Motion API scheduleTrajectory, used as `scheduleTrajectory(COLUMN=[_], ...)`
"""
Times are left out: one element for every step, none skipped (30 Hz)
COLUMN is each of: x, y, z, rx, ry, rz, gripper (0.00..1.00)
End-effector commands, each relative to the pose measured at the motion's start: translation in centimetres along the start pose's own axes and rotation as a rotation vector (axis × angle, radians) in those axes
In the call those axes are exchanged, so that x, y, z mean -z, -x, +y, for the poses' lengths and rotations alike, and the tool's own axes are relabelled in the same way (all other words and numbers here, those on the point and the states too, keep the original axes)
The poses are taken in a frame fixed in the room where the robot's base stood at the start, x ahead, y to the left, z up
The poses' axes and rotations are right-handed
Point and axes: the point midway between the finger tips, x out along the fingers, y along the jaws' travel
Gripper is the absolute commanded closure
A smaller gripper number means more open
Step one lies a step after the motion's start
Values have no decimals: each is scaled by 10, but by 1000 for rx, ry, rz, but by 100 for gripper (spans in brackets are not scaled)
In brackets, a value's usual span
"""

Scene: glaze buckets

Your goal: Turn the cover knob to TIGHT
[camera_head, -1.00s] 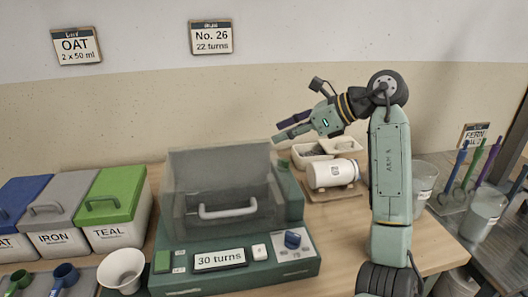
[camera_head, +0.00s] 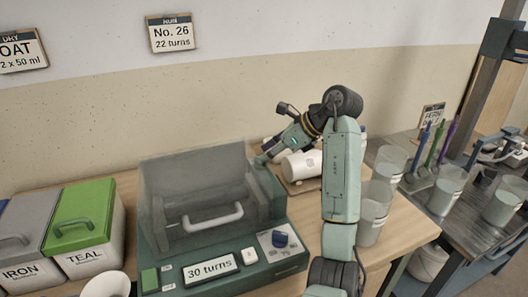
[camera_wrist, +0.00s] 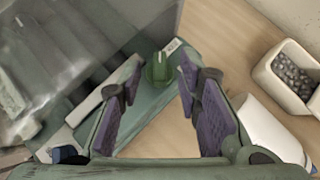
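The mixer (camera_head: 225,262) is a dark green machine with a smoky clear cover (camera_head: 190,180) and a pale handle (camera_head: 212,217); the cover looks down. A green knob (camera_wrist: 159,70) with a white mark sits on the machine's right rear part, beside a small label (camera_wrist: 172,46) too small to read. My gripper (camera_head: 266,158) is above that part. In the wrist view its purple-padded fingers (camera_wrist: 157,112) are open, with the knob beyond and between their tips; contact cannot be told. In the head view I cannot make out this knob.
A white jar (camera_head: 302,165) lies close right of my gripper. A white tray of pebbles (camera_wrist: 288,75) is behind. Clear buckets (camera_head: 372,212) stand right of my arm.

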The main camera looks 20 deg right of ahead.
Motion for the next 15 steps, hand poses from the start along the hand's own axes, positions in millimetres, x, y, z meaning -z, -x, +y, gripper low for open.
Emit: scheduleTrajectory(x=[-2,-2,-2,-2,-1,-1,0,0,0,0,0,0,0,0,0], y=[-6,-9,-13,-15,-16,-18,-19,-20,-20,-20,-20,-20,-20,-20,-20], z=[1,1,0,1,1,0,0,0,0,0,0,0,0,0,0], rx=[-4,-3,-2,-2,-1,-1,0,1,1,1,1,1,1,1,1], ry=[0,0,1,2,2,1,1,1,1,1,1,1,1,1,1], rz=[-2,-2,-2,-2,-1,-1,0,0,0,0,0,0,0,0,0], gripper=[68,68,68,68,68,68,68,68,68,68,68,68,68,68,69])
